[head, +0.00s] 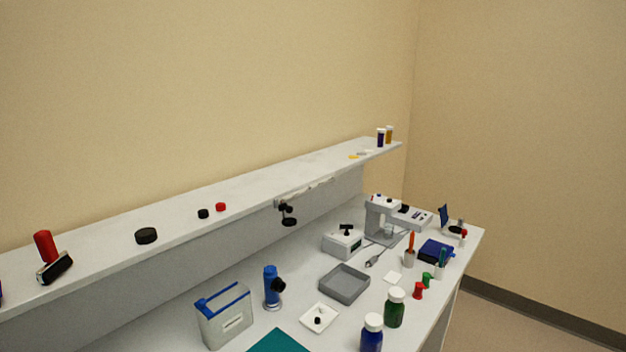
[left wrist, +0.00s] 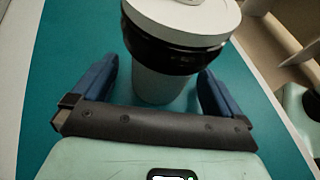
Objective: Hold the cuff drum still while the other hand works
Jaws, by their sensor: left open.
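The cuff drum, as I take it, is a white cylinder (left wrist: 160,86) with a glossy black band and a wide white lid at the top of the left wrist view. It stands on a teal mat (left wrist: 52,60). My left gripper (left wrist: 157,82) is open, with one blue finger on each side of the drum's lower body. A gap shows between the drum and each finger. The drum's top is cut off by the frame edge. The head view shows neither the drum nor my grippers, only a corner of the teal mat (head: 278,341).
The bench holds a grey tray (head: 344,286), a blue-lidded container (head: 225,318), a blue upright device (head: 270,286), a white dish (head: 319,318), green (head: 395,308) and blue (head: 372,334) bottles, and a microscope-like stand (head: 382,215). A shelf (head: 180,229) runs along the back.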

